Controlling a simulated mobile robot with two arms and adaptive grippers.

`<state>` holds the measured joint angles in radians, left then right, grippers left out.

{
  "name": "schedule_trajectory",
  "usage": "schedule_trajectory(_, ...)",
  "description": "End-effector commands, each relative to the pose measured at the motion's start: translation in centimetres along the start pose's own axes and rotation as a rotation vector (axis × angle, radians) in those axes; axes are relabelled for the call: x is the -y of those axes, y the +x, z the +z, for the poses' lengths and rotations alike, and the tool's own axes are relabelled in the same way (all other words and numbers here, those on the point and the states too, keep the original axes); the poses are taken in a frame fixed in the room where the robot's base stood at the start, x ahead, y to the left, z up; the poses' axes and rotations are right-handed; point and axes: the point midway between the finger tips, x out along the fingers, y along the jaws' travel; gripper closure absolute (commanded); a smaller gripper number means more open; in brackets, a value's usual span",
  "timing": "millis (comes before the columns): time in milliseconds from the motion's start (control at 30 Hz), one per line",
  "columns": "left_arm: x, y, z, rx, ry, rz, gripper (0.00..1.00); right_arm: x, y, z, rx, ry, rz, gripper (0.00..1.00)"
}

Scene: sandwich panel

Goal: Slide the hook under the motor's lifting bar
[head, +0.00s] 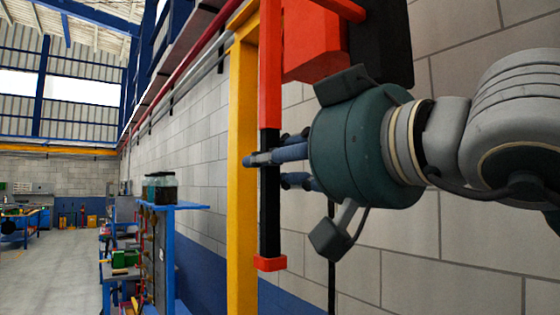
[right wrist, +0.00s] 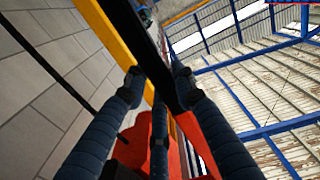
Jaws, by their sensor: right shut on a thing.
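My right gripper (head: 268,160) comes in from the right, its dark blue fingers closed around an upright bar. The bar's black section (head: 270,215) is in its grasp; the bar is red above (head: 270,70) and has a red end piece (head: 270,263) below. The right wrist view shows the fingers (right wrist: 159,82) on both sides of the black section (right wrist: 148,35), with red beyond it. I cannot make out the hook, the motor or its lifting bar in either view. My left gripper is not in view.
A yellow post (head: 243,190) stands just left of the bar. A red box (head: 313,45) with a black part (head: 382,45) hangs above my gripper. A block wall (head: 400,250) is behind. A blue stand (head: 165,240) with dark jars (head: 160,187) is further left. Open floor (head: 60,270) lies far left.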

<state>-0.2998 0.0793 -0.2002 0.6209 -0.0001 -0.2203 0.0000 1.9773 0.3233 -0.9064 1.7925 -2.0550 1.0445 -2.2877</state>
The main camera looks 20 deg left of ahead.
Motion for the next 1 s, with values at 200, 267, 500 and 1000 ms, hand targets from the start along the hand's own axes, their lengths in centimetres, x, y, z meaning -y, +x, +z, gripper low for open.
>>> schedule_trajectory(200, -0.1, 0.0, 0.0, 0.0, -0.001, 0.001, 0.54, -0.1, 0.0, -0.3, -0.006, 0.0, 0.003, 1.0)
schedule_trajectory(267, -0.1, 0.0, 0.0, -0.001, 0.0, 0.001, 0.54, -0.1, 0.0, -0.3, -0.006, 0.0, 0.003, 0.64)
schedule_trajectory(500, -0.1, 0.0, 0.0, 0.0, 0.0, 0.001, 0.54, -0.1, 0.0, -0.2, -0.005, 0.0, 0.002, 0.54)
schedule_trajectory(1000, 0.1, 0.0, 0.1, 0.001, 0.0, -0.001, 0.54, -0.2, -6.3, -0.3, -0.008, -0.001, 0.004, 0.54)
